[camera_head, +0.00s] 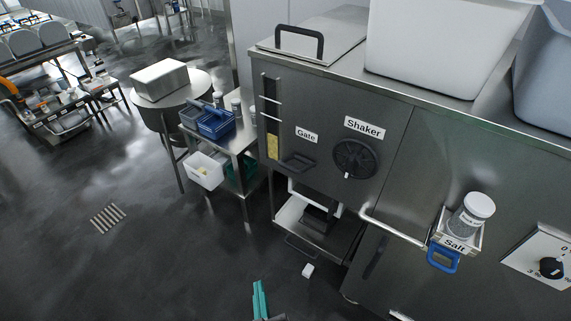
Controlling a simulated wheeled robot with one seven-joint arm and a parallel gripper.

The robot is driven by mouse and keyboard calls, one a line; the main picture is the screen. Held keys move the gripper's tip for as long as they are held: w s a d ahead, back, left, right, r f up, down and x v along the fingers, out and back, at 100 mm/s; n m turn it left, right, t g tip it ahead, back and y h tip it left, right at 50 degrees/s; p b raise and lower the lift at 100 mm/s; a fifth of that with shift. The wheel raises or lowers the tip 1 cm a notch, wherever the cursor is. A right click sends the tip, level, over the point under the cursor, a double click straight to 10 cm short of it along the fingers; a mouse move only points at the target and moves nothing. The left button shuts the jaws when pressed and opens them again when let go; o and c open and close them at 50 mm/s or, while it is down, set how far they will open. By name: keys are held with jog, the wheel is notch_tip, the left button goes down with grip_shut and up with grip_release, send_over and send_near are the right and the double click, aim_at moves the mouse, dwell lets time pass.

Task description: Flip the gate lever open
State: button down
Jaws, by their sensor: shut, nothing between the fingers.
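The gate lever (298,162) is a dark, flat handle on the steel front of the machine, just below the white "Gate" label (306,135). It sits left of the round black shaker dial (355,158). My gripper (260,291) shows at the bottom edge of the head view as teal fingers close together. It is shut and empty, well below the lever and apart from it. The rest of my arm is mostly out of view.
An open bay with a steel tray (305,229) lies under the lever. A white block (308,270) is on the floor. A salt shaker (471,215) sits in a holder at right. A side table with blue bins (216,123) stands left.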

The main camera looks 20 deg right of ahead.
jog(key=w+d+r+m+h, duration=0.1)
jog(key=w+d+r+h, duration=0.15)
jog(key=w, duration=0.25)
jog(key=w+d+r+m+h, duration=0.1)
jog(key=w+r, duration=0.2)
jog(key=w, duration=0.3)
jog(key=m+g+h, duration=0.4)
jog(key=m+h, duration=0.1)
jog(key=m, duration=0.1)
send_near(285, 164)
notch_tip(285, 164, up, 8)
jog(key=m+g, duration=0.2)
jog(key=m, duration=0.2)
jog(key=shift+s+a, duration=0.2)
jog(key=shift+s, duration=0.25)
jog(key=shift+w+d+f, duration=0.85)
jog(key=shift+d+f, duration=0.2)
jog(key=shift+f, duration=0.35)
jog(key=shift+w+d+f, duration=0.8)
jog(key=shift+d+f, duration=0.25)
jog(key=shift+f, duration=0.3)
jog(key=shift+w+d+f, duration=0.85)
jog(key=shift+d+f, duration=0.2)
jog(key=shift+f, duration=0.35)
